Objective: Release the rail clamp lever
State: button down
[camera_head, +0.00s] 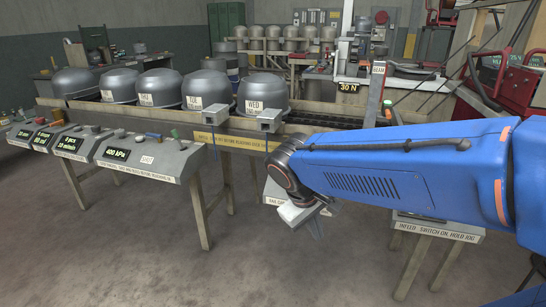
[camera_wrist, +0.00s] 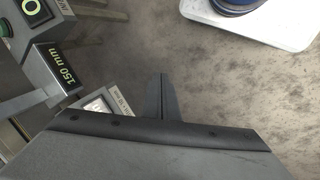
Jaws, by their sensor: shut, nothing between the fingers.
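A tall grey upright bar (camera_head: 375,95) with a small label near its top stands behind my arm, right of the row of cylinders; it may be the clamp lever, but I cannot tell for sure. Its lower end is hidden by my blue arm. My gripper (camera_head: 317,226) hangs low in front of the bench, pointing down, well below and left of that bar. In the wrist view my gripper (camera_wrist: 162,88) shows its dark fingers together, with bare floor beyond them and nothing held.
Several grey domed cylinders, one marked WED (camera_head: 262,95), stand along the rail bench. A sloped control panel (camera_head: 150,155) reads 400 kPa. In the wrist view a 150 mm panel (camera_wrist: 55,68) is at left. Floor (camera_head: 300,270) in front is clear.

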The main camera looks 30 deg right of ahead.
jog(key=w+d+r+n+g+h, duration=0.1)
jog(key=w+d+n+g+h, duration=0.1)
jog(key=w+d+h, duration=0.45)
jog(key=w+a+n+t+h, duration=0.1)
jog(key=w+a+h, duration=0.1)
jog(key=w, duration=0.4)
jog(key=w+a+r+n+t+h, duration=0.1)
jog(key=w+a+h, duration=0.1)
jog(key=w, duration=0.4)
jog(key=w+a+n+t+h, duration=0.1)
jog(key=w+a+t+h, duration=0.1)
jog(key=w, duration=0.4)
jog(key=shift+w+a+r, duration=0.25)
jog(key=shift+r, duration=0.05)
jog(key=w+a+f+n+t+h, duration=0.1)
jog(key=w+a+n+t+h, duration=0.1)
jog(key=w+a+t, duration=0.2)
jog(key=w+a, duration=0.2)
jog(key=w, duration=0.1)
jog(key=shift+w+a+f+n+t, duration=0.15)
jog(key=shift+w+a+n+t, duration=0.15)
jog(key=shift+w+a, duration=0.05)
